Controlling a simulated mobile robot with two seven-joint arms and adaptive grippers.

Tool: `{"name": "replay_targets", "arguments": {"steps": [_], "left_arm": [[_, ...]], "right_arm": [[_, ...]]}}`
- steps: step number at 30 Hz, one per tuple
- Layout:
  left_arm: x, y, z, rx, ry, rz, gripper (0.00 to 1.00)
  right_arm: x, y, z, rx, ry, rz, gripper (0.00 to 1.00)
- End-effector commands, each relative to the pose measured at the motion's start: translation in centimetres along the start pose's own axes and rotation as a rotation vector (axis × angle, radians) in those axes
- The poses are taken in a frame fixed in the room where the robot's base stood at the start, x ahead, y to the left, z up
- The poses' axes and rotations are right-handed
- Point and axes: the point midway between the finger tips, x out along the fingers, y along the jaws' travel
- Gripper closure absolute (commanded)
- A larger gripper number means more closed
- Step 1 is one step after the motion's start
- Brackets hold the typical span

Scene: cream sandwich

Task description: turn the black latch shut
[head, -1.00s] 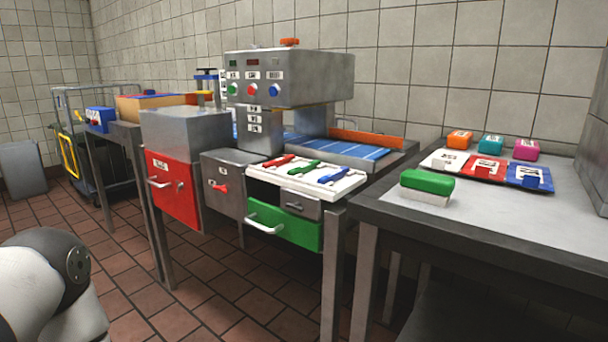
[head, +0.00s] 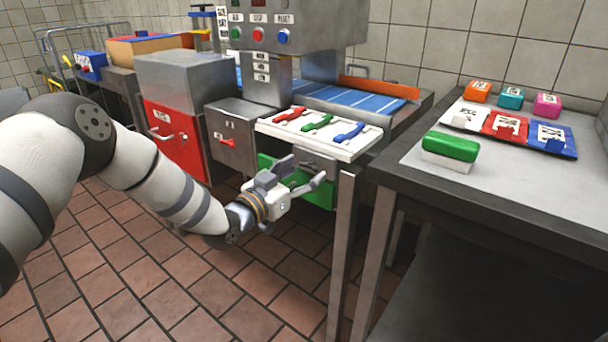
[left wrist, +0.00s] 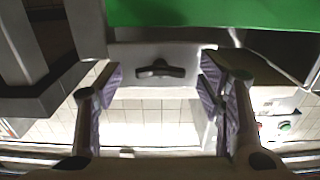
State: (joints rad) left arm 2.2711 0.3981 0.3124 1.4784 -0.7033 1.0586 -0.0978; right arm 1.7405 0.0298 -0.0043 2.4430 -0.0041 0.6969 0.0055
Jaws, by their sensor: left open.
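The black latch (left wrist: 160,70) lies level across the front of a small grey metal box (left wrist: 125,55) in the left wrist view. In the head view my left gripper hides the latch, and only part of the grey box (head: 318,160) shows. My left gripper (head: 303,173) is in front of the box and the green drawer (head: 265,162). It is open and empty. In the left wrist view the fingers of my left gripper (left wrist: 161,85) stand apart on either side of the latch, with gaps on both sides. My right gripper is not in view.
A white tray (head: 345,152) with red, green and blue handles sits just above the box. The green drawer is right beside the fingers. A grey cabinet with a red lever (head: 228,142) is to the left. A table leg (head: 342,250) stands to the right.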

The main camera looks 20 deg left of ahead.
Motion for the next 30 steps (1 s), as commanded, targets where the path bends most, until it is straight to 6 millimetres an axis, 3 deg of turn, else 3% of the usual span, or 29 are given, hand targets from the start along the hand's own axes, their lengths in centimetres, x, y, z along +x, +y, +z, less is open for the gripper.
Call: {"name": "replay_targets", "arguments": {"steps": [10,16,30], "left_arm": [[0.74,0.01,-0.06,-0.001,0.000,0.000,0.41],[0.72,0.01,-0.05,-0.001,0.000,0.000,0.86],[0.70,0.04,-0.01,-0.099,0.000,0.000,0.86]], "right_arm": [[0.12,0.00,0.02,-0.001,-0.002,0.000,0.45],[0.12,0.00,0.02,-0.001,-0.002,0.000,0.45],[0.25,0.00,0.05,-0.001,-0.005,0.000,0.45]]}}
